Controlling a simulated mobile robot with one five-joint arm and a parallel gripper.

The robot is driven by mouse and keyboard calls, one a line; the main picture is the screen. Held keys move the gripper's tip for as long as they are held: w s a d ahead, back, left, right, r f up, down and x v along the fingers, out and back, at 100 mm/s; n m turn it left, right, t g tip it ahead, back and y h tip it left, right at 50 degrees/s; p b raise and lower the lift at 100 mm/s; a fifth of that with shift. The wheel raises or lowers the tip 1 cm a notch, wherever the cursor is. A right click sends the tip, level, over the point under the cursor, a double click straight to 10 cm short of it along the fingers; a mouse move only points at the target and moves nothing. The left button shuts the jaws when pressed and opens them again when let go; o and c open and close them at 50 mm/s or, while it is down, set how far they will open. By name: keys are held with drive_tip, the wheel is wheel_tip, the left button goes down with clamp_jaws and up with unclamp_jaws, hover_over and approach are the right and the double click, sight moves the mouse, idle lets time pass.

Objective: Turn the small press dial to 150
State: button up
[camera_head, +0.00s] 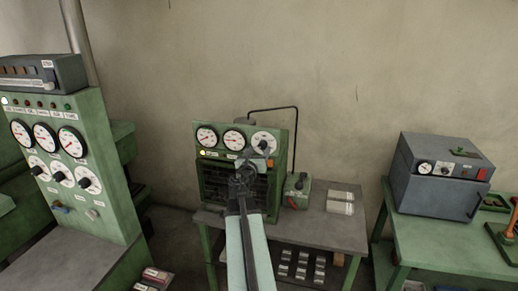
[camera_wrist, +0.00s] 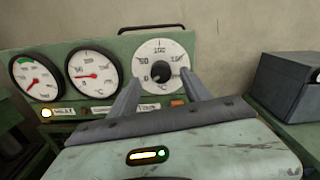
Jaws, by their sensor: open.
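The small press (camera_head: 236,182) is a green cabinet on a low table. Its front panel holds two white gauges with red needles and, at their right, a white dial (camera_head: 265,142) with a dark knob. In the wrist view the dial (camera_wrist: 160,58) shows a numbered scale with a black knob (camera_wrist: 161,71) at its centre. The knob's pointing direction is too small to read. My gripper (camera_wrist: 160,78) is open and empty. Its two fingers point at the dial, and the knob appears between their tips. I cannot tell whether they touch it. In the head view my gripper (camera_head: 246,172) is in front of the press.
A larger green console (camera_head: 70,165) with several gauges and knobs stands at the left. A small green box (camera_head: 298,190) and pale blocks (camera_head: 341,202) sit on the table right of the press. A grey oven (camera_head: 437,177) stands on a green bench further right.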

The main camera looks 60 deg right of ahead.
sight(262, 146)
drive_tip(key=x, duration=0.3)
drive_tip(key=shift+d, duration=0.1)
drive_tip(key=shift+s, duration=0.1)
clamp_jaws()
